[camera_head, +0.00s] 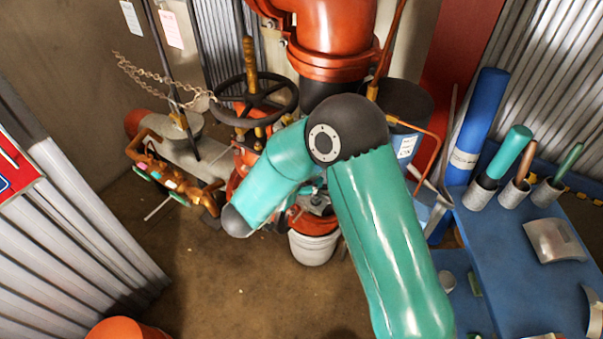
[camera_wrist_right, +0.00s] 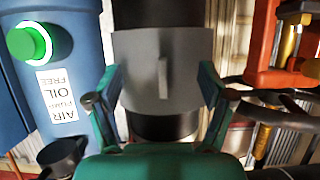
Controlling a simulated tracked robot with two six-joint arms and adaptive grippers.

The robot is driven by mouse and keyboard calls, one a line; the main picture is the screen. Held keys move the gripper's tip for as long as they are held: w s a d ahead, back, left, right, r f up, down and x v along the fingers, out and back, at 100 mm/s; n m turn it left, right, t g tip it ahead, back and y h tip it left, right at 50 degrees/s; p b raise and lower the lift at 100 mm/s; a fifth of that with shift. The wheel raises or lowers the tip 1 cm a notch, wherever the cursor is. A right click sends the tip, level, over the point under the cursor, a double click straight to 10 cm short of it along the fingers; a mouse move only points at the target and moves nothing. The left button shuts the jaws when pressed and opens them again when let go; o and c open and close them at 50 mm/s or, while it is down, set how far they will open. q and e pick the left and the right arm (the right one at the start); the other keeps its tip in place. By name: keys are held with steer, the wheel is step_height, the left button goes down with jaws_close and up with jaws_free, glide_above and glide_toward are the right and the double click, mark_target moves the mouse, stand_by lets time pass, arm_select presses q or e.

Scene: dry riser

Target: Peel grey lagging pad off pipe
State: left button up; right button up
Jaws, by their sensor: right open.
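The grey lagging pad (camera_wrist_right: 190,50) is in the middle of the right wrist view, a curved plate against the dark pipe (camera_wrist_right: 158,15). A thin upright tab (camera_wrist_right: 162,76) stands out from its face. My right gripper (camera_wrist_right: 158,78) is open and empty, its teal fingers on either side of the pad's lower part. Whether the fingers touch the pad I cannot tell. In the head view my right arm hides the pad; the dark pipe (camera_head: 318,88) shows below the orange-red flanged pipe. My left gripper is not in view.
A blue cylinder (camera_wrist_right: 60,75) labelled for air and oil stands left of the pad in the wrist view; orange-red metalwork (camera_wrist_right: 275,40) is at right. In the head view are a black handwheel (camera_head: 258,98), a white bucket (camera_head: 313,247) and a blue table (camera_head: 505,270) with several items.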

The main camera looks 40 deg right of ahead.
steer(key=shift+x, duration=1)
